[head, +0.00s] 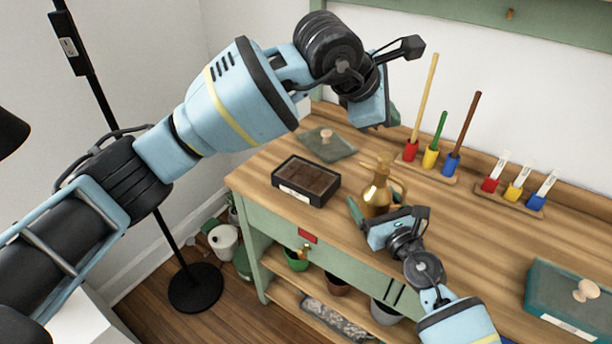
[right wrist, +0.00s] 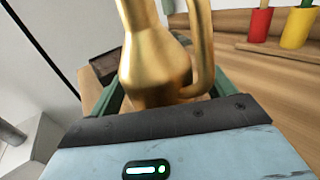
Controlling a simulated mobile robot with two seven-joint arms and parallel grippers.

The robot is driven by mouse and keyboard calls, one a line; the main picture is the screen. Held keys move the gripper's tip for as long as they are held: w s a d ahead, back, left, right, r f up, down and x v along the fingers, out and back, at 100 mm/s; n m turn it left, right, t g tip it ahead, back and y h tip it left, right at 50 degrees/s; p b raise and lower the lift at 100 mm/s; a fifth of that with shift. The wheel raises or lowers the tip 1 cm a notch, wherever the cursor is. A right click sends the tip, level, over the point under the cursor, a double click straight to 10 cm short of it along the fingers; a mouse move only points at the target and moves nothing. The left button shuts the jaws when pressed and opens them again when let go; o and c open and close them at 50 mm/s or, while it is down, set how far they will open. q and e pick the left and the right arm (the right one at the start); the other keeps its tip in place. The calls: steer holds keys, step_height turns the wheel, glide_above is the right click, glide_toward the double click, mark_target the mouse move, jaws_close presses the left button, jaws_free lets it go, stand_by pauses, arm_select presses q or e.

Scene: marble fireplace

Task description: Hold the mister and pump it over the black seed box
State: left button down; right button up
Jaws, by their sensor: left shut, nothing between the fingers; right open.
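The mister (head: 377,196) is a brass can with a spout and a handle. It stands upright on the wooden bench top. My right gripper (head: 376,205) is open, with its green fingers on either side of the mister's body; the right wrist view shows the mister (right wrist: 155,62) between the fingers. The black seed box (head: 285,186), filled with dark soil, lies just left of the mister. Part of it also shows behind the mister in the right wrist view (right wrist: 104,66). My left gripper (head: 391,116) is shut and empty, raised above the back of the bench.
A grey-green lid (head: 341,150) with a wooden knob lies behind the seed box. Colored holders with tall sticks (head: 430,157) and a rack of labelled tags (head: 513,192) stand along the back. A teal lidded box (head: 548,290) is at right. Pots fill the lower shelf.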

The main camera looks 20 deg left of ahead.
steer(key=v, duration=1.2)
stand_by(0.3)
